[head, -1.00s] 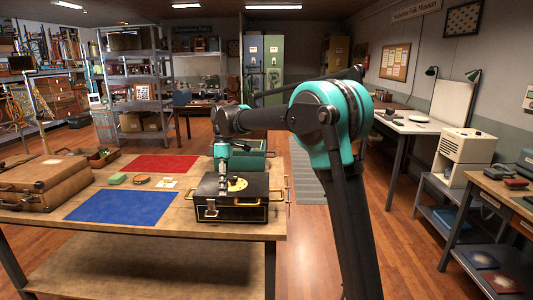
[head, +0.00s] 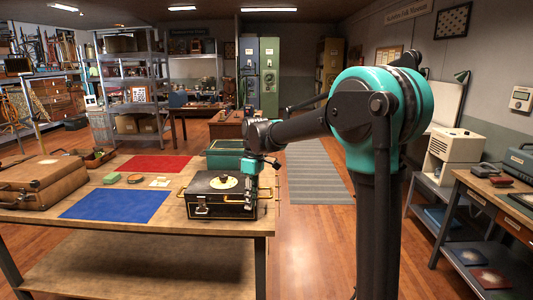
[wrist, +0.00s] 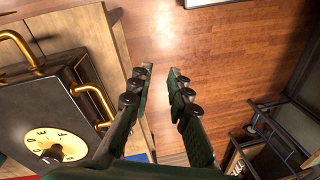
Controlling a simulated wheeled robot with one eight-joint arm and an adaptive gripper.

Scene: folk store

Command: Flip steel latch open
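A black case (head: 215,207) with a round cream dial (head: 226,182) on its lid stands near the table's right end. A steel latch (head: 202,210) shows on its front left. In the wrist view the dial (wrist: 55,143) with letters and a brass handle (wrist: 95,103) show at left; the steel latch is not visible there. My gripper (head: 252,198) is at the case's right side, in front of part of it. In the wrist view my gripper (wrist: 159,74) is open and empty, its fingers pointing past the table edge over the floor.
The wooden table (head: 110,218) holds a blue mat (head: 116,204), a red mat (head: 157,163), a brown suitcase (head: 42,183) and a green box (head: 225,147) behind the black case. Open floor lies right of the table, with a grey striped rug (head: 312,170).

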